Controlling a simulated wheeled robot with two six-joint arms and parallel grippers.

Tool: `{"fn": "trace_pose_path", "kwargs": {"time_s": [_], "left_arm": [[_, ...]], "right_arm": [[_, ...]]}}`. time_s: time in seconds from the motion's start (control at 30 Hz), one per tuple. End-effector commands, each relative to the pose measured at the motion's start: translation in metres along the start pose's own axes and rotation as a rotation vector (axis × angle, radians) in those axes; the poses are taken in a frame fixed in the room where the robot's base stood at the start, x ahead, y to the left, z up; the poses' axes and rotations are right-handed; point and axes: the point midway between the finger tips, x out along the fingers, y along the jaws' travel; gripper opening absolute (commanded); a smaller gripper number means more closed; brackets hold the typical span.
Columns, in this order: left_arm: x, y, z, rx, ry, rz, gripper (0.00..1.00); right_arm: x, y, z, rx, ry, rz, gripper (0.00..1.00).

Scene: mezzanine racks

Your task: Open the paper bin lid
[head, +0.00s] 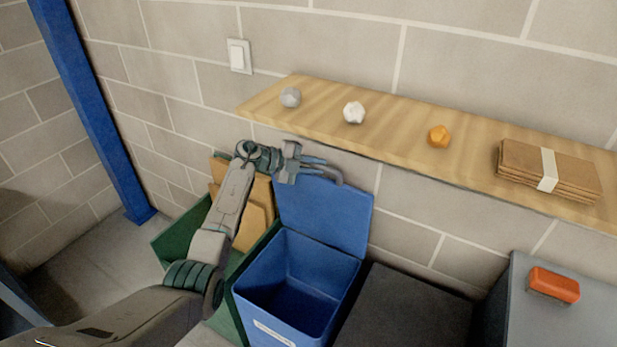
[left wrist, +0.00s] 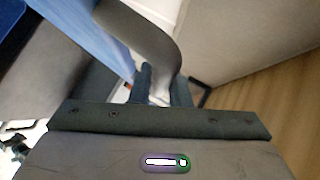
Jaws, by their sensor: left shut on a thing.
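The blue bin (head: 265,291) stands on the floor below the shelf, with an empty-looking dark inside and a white label on its front that I cannot read. Its blue lid (head: 330,215) is swung up at the back, standing near upright by the wall. My left gripper (head: 313,168) is at the lid's top edge, shut on the grey curved handle (head: 333,175). The left wrist view shows the handle (left wrist: 150,35) running between the fingers (left wrist: 160,92), with the blue lid (left wrist: 75,22) beside it. My right gripper is not in view.
A green bin (head: 184,235) with cardboard stands left of the blue one, partly behind my arm. A dark lidded bin (head: 405,305) is on the right.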

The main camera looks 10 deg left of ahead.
Motion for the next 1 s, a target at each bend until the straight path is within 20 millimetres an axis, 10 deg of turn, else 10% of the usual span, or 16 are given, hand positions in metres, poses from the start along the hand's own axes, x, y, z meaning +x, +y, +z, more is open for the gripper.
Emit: {"fn": "trace_pose_path", "kwargs": {"time_s": [0.6, 0.63, 0.7, 1.0], "left_arm": [[0.0064, -0.0035, 0.0061, -0.021, 0.0, 0.02, 0.0], [0.0063, -0.0036, 0.0061, -0.021, 0.0, 0.02, 0.22], [0.0063, -0.0036, 0.0061, -0.021, 0.0, 0.02, 0.36], [0.0052, -0.0039, 0.0063, -0.019, -0.001, 0.019, 0.38]], "right_arm": [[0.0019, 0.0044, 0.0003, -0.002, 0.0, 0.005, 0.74], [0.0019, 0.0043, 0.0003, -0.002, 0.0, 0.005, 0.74], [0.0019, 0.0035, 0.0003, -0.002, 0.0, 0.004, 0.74], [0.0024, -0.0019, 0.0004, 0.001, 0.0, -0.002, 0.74]]}}
